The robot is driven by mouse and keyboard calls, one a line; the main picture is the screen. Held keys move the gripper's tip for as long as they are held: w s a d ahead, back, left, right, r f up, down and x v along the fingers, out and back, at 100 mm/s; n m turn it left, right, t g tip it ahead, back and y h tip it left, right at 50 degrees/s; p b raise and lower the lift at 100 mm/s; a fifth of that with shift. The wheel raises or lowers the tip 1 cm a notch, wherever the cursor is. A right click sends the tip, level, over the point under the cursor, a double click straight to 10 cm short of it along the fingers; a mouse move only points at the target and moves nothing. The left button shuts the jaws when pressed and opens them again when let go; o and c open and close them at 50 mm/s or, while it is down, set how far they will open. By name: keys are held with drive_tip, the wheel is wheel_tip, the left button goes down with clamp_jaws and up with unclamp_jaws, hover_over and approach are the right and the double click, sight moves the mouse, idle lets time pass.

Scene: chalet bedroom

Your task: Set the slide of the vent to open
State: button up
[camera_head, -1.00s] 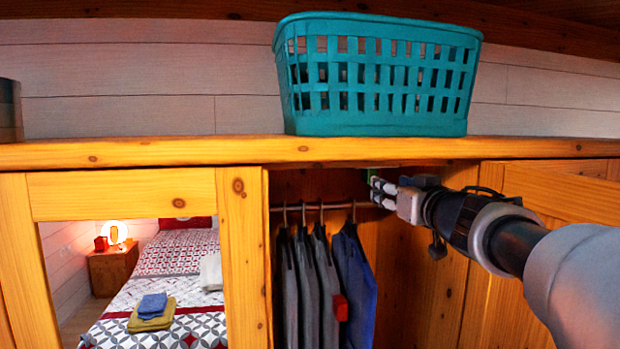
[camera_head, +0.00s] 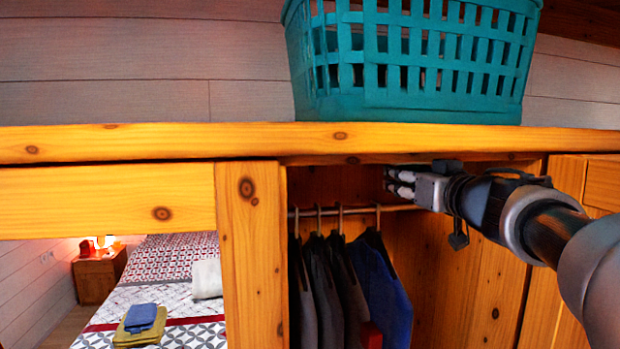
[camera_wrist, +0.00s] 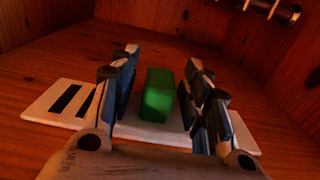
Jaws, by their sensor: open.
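The vent (camera_wrist: 42,101) is a flat white plate on a wooden surface inside the wardrobe in the wrist view. Dark slots show at its left end; much of its middle and right is hidden by my fingers. Its slide has a green block-shaped knob (camera_wrist: 158,95) standing up from the plate. My gripper (camera_wrist: 163,72) is open, with one finger on each side of the knob and visible gaps between. In the head view my gripper (camera_head: 391,184) is high inside the wardrobe, just under the top board, and the vent cannot be made out.
Hanging clothes (camera_head: 345,285) on a rail (camera_head: 355,209) are left of and below my gripper. A teal basket (camera_head: 410,100) stands on the wardrobe top (camera_head: 250,138).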

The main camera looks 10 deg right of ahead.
drive_tip(key=shift+s, duration=0.2)
drive_tip(key=shift+c, duration=0.5)
drive_tip(key=shift+w, duration=0.1)
clamp_jaws()
